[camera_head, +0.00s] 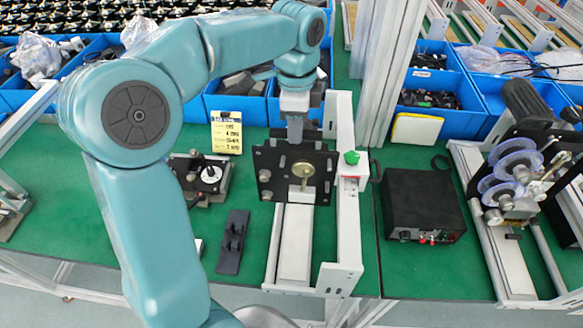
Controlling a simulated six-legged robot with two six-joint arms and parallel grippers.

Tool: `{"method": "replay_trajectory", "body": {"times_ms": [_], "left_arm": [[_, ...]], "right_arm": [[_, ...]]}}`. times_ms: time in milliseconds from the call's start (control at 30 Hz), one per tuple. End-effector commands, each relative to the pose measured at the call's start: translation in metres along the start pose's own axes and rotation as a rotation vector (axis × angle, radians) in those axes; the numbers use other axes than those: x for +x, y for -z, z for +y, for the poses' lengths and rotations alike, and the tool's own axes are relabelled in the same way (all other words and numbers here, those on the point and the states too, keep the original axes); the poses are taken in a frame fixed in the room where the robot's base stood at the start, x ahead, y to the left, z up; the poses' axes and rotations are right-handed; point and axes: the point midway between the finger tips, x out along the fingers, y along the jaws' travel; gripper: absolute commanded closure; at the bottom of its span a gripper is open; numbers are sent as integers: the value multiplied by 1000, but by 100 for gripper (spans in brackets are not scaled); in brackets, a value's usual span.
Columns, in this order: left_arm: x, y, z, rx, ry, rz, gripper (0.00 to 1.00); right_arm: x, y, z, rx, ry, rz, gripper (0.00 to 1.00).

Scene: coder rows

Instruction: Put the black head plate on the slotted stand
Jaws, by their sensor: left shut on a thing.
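The black head plate (266,160) is a square plate with round bolts and a brass disc on its face. It is upright in front of the white rail unit, near the middle of the picture. My left gripper (295,138) comes down from above and is shut on the plate's top edge. I cannot tell whether the plate touches the rail behind or below it. A low black piece with raised lugs, which looks like the slotted stand (232,242), lies on the green mat to the lower left of the plate. My right gripper is out of view.
A white frame with a green button (352,158) stands just right of the plate. Blue bins (237,108) line the back.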

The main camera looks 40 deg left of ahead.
Motion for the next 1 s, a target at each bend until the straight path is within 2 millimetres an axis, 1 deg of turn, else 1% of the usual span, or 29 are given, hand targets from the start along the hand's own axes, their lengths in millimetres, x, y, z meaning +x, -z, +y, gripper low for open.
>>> {"method": "replay_trajectory", "body": {"times_ms": [33, 600, 1000], "left_arm": [[-7, 0, -1, -1, 9, 5, 100], [-28, 0, -1, -2, 9, 5, 100], [-41, 0, -2, -1, 10, 5, 100]], "right_arm": [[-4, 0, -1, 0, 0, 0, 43], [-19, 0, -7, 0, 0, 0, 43], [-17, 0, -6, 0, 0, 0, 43]]}}
